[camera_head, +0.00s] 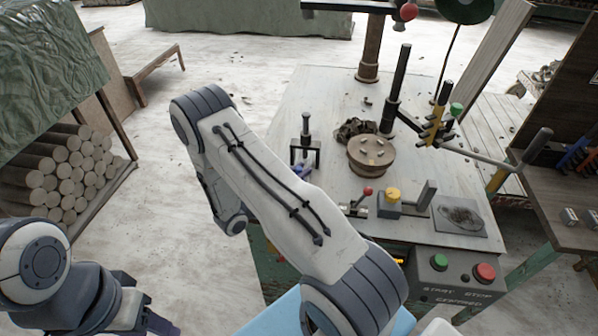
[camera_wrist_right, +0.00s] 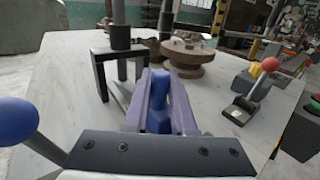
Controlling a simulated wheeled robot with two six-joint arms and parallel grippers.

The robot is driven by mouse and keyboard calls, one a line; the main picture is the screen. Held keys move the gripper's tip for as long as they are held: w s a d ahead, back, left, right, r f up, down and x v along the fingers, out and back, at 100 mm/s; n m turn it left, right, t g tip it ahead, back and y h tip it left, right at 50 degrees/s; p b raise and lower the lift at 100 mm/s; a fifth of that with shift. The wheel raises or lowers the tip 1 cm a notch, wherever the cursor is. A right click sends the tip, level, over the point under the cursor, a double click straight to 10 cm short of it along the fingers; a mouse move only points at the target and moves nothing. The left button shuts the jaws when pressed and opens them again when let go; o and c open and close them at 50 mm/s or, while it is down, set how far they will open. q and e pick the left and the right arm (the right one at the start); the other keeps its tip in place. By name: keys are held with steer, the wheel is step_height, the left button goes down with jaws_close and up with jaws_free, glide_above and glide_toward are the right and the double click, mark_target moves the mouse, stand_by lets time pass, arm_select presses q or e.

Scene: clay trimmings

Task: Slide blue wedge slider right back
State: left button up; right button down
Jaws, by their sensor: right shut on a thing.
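The blue wedge slider (camera_wrist_right: 157,108) stands between the two pale lavender fingers of my right gripper (camera_wrist_right: 160,78) in the right wrist view. The gripper is shut on it, low over the pale tabletop. In the head view a small blue patch (camera_head: 303,170) shows at the foot of the black frame, and my own right arm hides most of the right gripper. My left gripper (camera_head: 140,308) is at the lower left of the head view, away from the table.
A black frame (camera_wrist_right: 102,75) stands just left of the slider, and a round brown turntable (camera_wrist_right: 188,58) is behind it. A red-knobbed lever (camera_wrist_right: 262,78) is to the right, and a blue-knobbed lever (camera_wrist_right: 15,115) is near at left. Bare tabletop (camera_wrist_right: 60,75) lies left of the frame.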

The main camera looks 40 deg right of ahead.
stand_by(0.7)
steer(key=shift+w+d+b, duration=0.35)
steer(key=shift+w+d, duration=0.7)
steer(key=shift+d, duration=0.15)
steer(key=c, duration=0.7)
jaws_free()
steer(key=shift+c, duration=0.2)
steer(key=shift+a, duration=0.1)
steer(key=a, duration=0.3)
steer(key=a+b, duration=0.1)
steer(key=a, duration=0.5)
steer(key=shift+s+a+b, duration=0.1)
steer(key=shift+s+b, duration=0.3)
steer(key=shift+a, duration=0.55)
